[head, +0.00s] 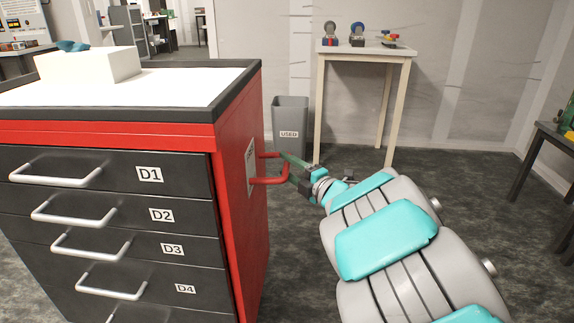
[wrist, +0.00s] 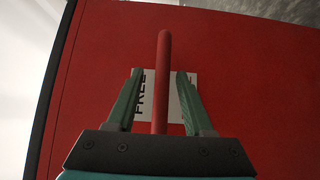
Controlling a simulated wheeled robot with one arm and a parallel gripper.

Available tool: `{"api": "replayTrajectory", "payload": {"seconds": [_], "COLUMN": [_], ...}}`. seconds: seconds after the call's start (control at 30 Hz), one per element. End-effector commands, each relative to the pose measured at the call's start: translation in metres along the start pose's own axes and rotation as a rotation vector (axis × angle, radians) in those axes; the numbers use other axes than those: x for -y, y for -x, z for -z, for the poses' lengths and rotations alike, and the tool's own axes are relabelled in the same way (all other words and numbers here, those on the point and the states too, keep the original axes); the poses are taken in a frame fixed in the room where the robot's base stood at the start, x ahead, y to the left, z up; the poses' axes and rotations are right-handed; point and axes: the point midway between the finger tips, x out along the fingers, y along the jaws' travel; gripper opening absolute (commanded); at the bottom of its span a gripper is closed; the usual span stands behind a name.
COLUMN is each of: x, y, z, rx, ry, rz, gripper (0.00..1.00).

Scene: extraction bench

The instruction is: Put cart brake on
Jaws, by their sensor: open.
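The cart (head: 237,150) is a red cabinet with dark drawers at the left of the head view. A red handle-like bar (head: 270,181) stands out from its right side, beside a white label (head: 250,165). In the wrist view the red bar (wrist: 162,85) runs upright in the picture, and the label (wrist: 149,103) reads FREE on its left; the label's right part is mostly hidden. My gripper (head: 287,168) is open at the bar. In the wrist view its green fingers (wrist: 160,76) lie on either side of the bar, with gaps on both sides.
The cart's white top (head: 180,88) carries a white box (head: 90,65) with a teal item on it. A grey bin (head: 290,120) marked USED and a small table (head: 365,48) with several items stand behind.

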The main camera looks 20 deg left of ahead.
Motion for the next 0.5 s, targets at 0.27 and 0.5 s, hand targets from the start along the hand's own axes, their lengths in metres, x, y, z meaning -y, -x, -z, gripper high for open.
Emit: {"api": "replayTrajectory", "payload": {"seconds": [0.27, 0.5], "x": [0.0004, 0.0001], "y": [-0.006, -0.0059], "z": [-0.0002, -0.0001], "rx": [0.002, 0.001], "ry": [0.0, 0.0], "rz": [0.001, 0.001], "gripper": [0.52, 0.31]}}
